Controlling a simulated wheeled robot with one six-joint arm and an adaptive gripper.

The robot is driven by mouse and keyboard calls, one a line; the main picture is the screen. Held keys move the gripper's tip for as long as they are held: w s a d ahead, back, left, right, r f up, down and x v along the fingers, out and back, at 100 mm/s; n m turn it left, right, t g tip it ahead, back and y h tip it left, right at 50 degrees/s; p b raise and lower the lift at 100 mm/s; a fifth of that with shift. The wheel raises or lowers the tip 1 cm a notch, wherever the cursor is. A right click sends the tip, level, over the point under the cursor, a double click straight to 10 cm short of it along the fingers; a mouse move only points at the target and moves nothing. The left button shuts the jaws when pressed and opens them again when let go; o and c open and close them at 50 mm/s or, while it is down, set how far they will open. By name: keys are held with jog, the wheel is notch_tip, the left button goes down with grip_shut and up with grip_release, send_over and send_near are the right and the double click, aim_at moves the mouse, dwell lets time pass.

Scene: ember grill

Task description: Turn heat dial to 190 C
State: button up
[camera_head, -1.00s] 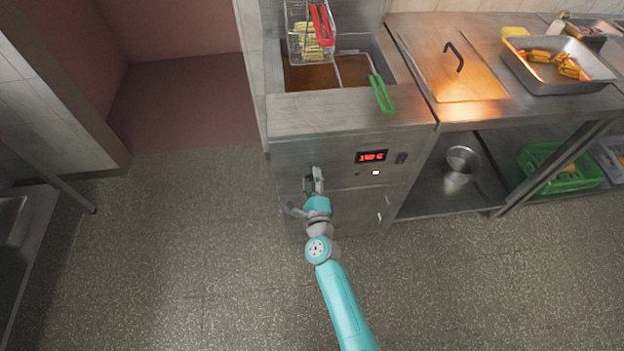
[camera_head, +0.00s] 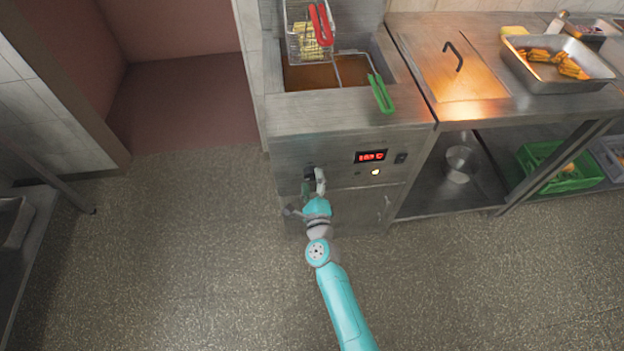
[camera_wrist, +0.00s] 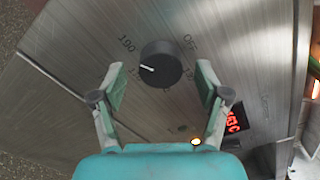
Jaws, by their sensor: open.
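The heat dial (camera_wrist: 160,64) is a round black knob with a white pointer line on the steel fryer front (camera_wrist: 85,45). My gripper (camera_wrist: 160,82) is open, with one finger on each side of the dial and visible gaps between. In the head view my gripper (camera_head: 313,186) is at the fryer front, just below the dark dial (camera_head: 309,172). The red display (camera_head: 371,156) seems to read in the 160s.
A lit indicator (camera_head: 376,172) and a black switch (camera_head: 401,158) are right of the dial. Above are the oil vat, a red-handled basket (camera_head: 306,40) and a green handle (camera_head: 381,94). A steel table (camera_head: 480,112) stands right. Floor left is clear.

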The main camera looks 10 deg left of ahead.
jog(key=v, duration=1.1)
jog(key=shift+s, duration=0.15)
jog(key=shift+d, duration=0.15)
